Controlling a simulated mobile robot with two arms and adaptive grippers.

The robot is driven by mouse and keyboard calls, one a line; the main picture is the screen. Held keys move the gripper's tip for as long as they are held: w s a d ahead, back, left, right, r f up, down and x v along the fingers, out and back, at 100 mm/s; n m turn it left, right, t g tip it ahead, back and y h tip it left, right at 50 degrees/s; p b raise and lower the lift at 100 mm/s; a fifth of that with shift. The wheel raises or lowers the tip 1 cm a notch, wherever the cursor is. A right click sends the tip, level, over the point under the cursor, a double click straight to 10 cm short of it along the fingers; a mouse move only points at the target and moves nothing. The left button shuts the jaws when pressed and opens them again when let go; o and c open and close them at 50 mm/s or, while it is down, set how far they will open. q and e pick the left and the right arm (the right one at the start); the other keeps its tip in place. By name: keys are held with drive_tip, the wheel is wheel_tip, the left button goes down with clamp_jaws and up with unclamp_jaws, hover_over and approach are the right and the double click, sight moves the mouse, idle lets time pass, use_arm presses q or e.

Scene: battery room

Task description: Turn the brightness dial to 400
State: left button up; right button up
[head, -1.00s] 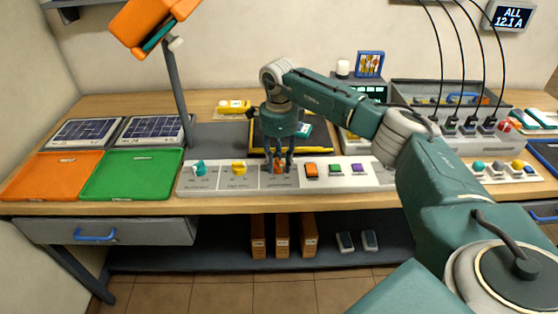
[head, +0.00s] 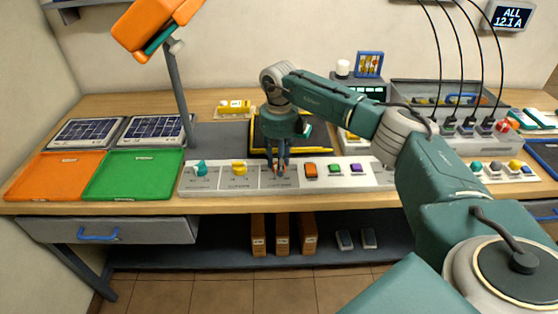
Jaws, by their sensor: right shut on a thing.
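A white control panel (head: 217,185) lies along the front of the bench. It carries a teal dial (head: 201,168), a yellow dial (head: 239,169) and an orange dial, mostly hidden by my right gripper. My right gripper (head: 279,171) points down and is shut on the orange dial (head: 279,170). The labels are too small to read, so I cannot tell which dial is brightness or its setting. My left gripper is not in view.
Orange (head: 311,170), green and purple buttons sit just right of the gripper. A green tray (head: 133,174) and an orange tray (head: 52,175) lie left of the panel. A lamp post (head: 181,95) stands behind. A power unit with black cables is at the right.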

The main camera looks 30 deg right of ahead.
drive_tip(key=m+p, duration=0.1)
drive_tip(key=m, duration=0.5)
drive_tip(key=shift+r, duration=0.15)
drive_tip(key=m+p, duration=0.1)
drive_tip(key=m, duration=0.4)
drive_tip(key=shift+m+p, duration=0.3)
drive_tip(key=shift+m, duration=0.1)
drive_tip(key=o, duration=1.2)
wheel_tip(320, 180, up, 12)
drive_tip(key=shift+f, duration=0.1)
